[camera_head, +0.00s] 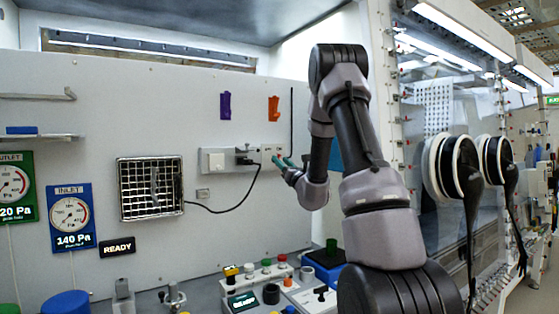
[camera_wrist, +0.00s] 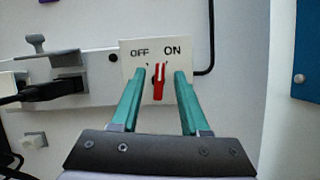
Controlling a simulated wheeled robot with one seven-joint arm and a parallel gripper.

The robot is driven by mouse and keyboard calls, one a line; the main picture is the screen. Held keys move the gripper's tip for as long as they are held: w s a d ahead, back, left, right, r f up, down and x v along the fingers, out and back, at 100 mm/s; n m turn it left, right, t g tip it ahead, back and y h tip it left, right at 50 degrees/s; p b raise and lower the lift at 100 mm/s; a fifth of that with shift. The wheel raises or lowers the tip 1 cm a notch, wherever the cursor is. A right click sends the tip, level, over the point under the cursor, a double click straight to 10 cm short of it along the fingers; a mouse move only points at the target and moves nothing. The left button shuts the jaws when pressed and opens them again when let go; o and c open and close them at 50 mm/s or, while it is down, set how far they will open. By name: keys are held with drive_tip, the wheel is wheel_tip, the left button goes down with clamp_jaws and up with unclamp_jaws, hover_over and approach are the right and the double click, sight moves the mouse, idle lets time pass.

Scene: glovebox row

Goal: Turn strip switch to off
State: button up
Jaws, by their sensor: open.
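The strip switch (camera_wrist: 159,87) is a red knob with a white mark on a pale plate (camera_wrist: 133,66) lettered OFF at left and ON at right. The knob stands nearly upright; I cannot tell for sure which label its mark points to. My gripper (camera_wrist: 159,77) is open, with one teal finger on each side of the knob and a visible gap on both sides. In the head view my gripper (camera_head: 281,163) is at the right end of the wall strip (camera_head: 215,161), and the knob is hidden or too small to see.
A black plug (camera_wrist: 55,91) with a cable sits in the strip left of the plate. A blue panel (camera_wrist: 305,50) is to the right. Below the strip, a bench holds several small coloured items, including a red-topped one (camera_head: 282,258). A mesh grille (camera_head: 151,188) is further left.

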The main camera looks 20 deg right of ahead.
drive_tip(key=shift+x, duration=1.25)
clamp_jaws()
drive_tip(key=shift+n+y, duration=0.7)
drive_tip(key=shift+n, duration=0.7)
unclamp_jaws()
drive_tip(key=shift+s, duration=0.15)
drive_tip(key=v, duration=1)
drive_tip(key=shift+s, duration=0.3)
